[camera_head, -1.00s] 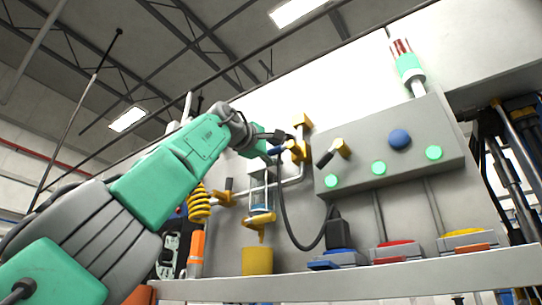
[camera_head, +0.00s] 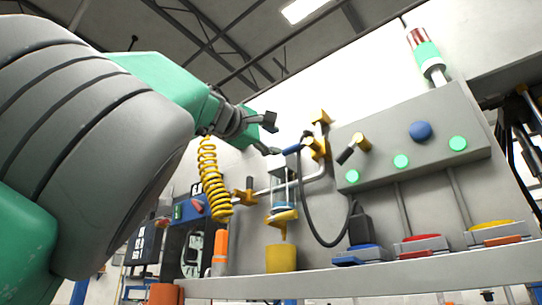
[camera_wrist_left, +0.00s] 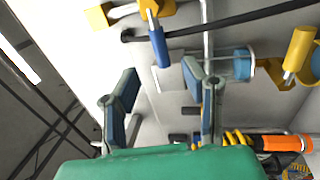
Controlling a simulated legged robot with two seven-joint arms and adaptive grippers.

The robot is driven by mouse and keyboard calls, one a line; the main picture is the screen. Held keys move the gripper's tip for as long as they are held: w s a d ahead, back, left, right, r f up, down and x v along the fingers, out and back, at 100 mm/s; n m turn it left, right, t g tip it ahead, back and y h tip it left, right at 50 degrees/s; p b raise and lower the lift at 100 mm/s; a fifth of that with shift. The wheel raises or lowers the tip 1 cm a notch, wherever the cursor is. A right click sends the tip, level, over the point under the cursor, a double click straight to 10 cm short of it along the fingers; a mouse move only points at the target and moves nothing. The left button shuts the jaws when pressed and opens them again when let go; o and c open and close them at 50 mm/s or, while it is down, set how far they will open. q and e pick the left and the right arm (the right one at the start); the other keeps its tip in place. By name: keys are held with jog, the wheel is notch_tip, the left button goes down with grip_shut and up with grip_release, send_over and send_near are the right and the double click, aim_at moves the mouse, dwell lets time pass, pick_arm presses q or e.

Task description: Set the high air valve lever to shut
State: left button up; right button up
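The high air valve (camera_head: 316,148) is a yellow body on the upper pipe. Its lever has a blue handle (camera_head: 293,150) that points left, roughly level, in the head view. In the wrist view the blue handle (camera_wrist_left: 159,48) hangs from a yellow fitting (camera_wrist_left: 152,10), above and between my fingers. My left gripper (camera_head: 270,136) is open, just left of the handle. Its two fingers stand wide apart in the wrist view (camera_wrist_left: 163,105), with nothing between them; the handle appears beyond the tips. My right gripper is not in view.
A grey panel (camera_head: 440,125) with green lights, a blue knob and a black-handled switch (camera_head: 352,149) stands right of the valve. A black hose (camera_head: 308,215) hangs below it. A yellow coil (camera_head: 212,180) and a lower yellow valve (camera_head: 246,191) are below my arm.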

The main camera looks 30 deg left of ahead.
pick_arm(q)
jog(key=shift+v, duration=1)
jog(key=shift+a, duration=0.1)
